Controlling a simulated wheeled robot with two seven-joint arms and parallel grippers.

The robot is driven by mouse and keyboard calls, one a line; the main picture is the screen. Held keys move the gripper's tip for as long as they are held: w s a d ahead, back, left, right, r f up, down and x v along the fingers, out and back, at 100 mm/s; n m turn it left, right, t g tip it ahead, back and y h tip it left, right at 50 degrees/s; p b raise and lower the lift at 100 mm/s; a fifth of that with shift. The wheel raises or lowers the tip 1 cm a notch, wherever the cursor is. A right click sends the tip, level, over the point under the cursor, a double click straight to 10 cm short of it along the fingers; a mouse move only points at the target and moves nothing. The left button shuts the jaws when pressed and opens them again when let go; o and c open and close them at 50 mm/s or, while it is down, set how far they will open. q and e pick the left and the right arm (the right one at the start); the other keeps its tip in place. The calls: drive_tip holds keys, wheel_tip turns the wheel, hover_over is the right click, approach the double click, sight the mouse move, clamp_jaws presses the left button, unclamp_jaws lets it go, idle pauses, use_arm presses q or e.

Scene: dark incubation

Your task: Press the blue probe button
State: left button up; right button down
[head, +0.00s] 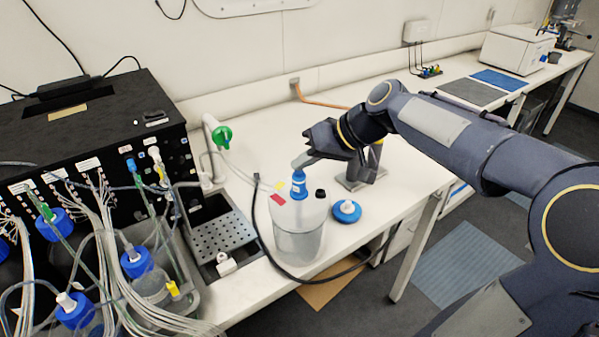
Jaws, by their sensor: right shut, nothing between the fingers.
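A blue probe (299,187) stands upright on the lid of a translucent white container (300,238) near the table's front edge. My right gripper (301,163) is shut and empty. Its fingertips are just above the top of the probe, and I cannot tell whether they touch it. My left gripper is not in view.
A blue cap with a white top (346,212) lies to the right of the container. A metal stand (359,178) is behind my right gripper. A black cable (262,225) loops around the container. A black tubing machine (90,140) and blue-capped bottles (136,262) fill the left.

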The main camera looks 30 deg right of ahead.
sight(304, 175)
drive_tip(key=shift+f, duration=0.25)
drive_tip(key=shift+r, duration=0.1)
drive_tip(key=shift+r+p, duration=0.35)
drive_tip(key=shift+r, duration=0.3)
wheel_tip(304, 175, up, 6)
drive_tip(key=p, duration=0.4)
idle(0.4)
